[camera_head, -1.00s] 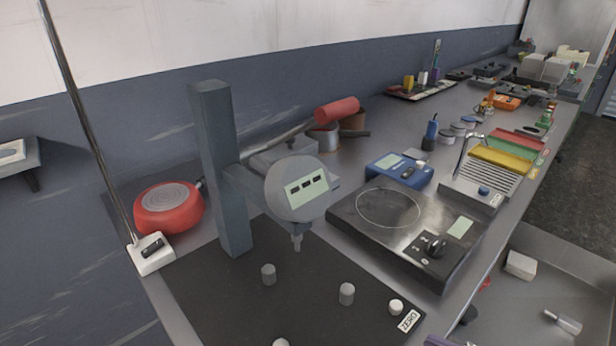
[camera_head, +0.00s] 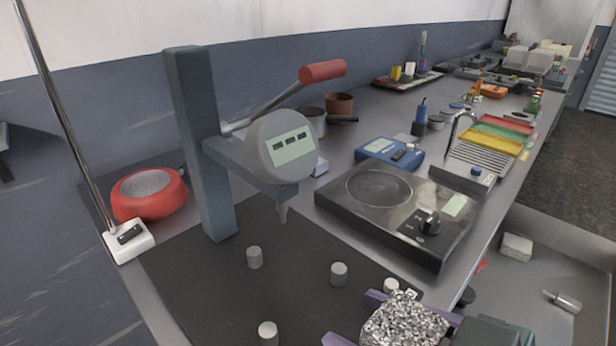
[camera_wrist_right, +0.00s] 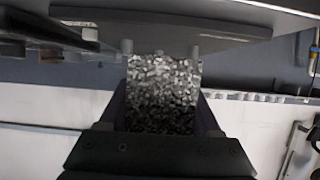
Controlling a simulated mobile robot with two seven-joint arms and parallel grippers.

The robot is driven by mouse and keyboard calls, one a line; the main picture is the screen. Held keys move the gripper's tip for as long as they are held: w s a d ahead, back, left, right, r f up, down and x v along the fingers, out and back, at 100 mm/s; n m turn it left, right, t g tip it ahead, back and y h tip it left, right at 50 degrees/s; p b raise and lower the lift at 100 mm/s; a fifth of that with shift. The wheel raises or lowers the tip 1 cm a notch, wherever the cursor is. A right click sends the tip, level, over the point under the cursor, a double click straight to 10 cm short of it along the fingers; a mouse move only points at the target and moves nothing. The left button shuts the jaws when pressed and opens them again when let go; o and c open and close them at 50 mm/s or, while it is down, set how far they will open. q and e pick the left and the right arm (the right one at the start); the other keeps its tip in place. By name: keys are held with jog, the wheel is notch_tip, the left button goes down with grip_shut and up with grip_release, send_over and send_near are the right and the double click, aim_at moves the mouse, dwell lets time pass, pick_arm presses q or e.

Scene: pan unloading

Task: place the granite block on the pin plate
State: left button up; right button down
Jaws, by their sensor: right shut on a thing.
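The granite block (camera_head: 405,322) is speckled grey and white, at the bottom right of the head view. My right gripper (camera_head: 362,318), with purple fingers, is shut on it. In the right wrist view the block (camera_wrist_right: 165,85) sits between the two fingers (camera_wrist_right: 160,112). The pin plate (camera_head: 205,290) is a dark flat plate with several short grey pins, such as one pin (camera_head: 339,274) near its middle. The block is at the plate's right front edge, close to a pale pin (camera_head: 391,286); its height over the plate is unclear. My left gripper is out of view.
A black hot plate (camera_head: 400,208) lies to the right. A red pan (camera_head: 150,195) and a white-based rod (camera_head: 128,241) are at the left.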

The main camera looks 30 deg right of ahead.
jog(key=b, duration=0.2)
send_near(258, 256)
jog(key=shift+w+a, duration=0.1)
jog(key=shift+w, duration=0.25)
jog(key=shift+w+a+b, duration=0.3)
jog(key=shift+w+b, duration=0.1)
jog(key=shift+w, duration=0.45)
jog(key=shift+w+a+b, duration=0.35)
jog(key=shift+w+b, duration=0.1)
jog(key=shift+w, duration=0.45)
jog(key=shift+w+a+b, duration=0.3)
jog(key=shift+w+b, duration=0.1)
jog(key=shift+w, duration=0.45)
jog(key=shift+w+f+b, duration=0.15)
jog(key=shift+f+b, duration=0.15)
jog(key=shift+f, duration=0.05)
jog(key=shift+f+b, duration=0.7)
jog(key=shift+f, duration=0.25)
jog(key=shift+d+f, duration=0.1)
jog(key=shift+f, duration=0.15)
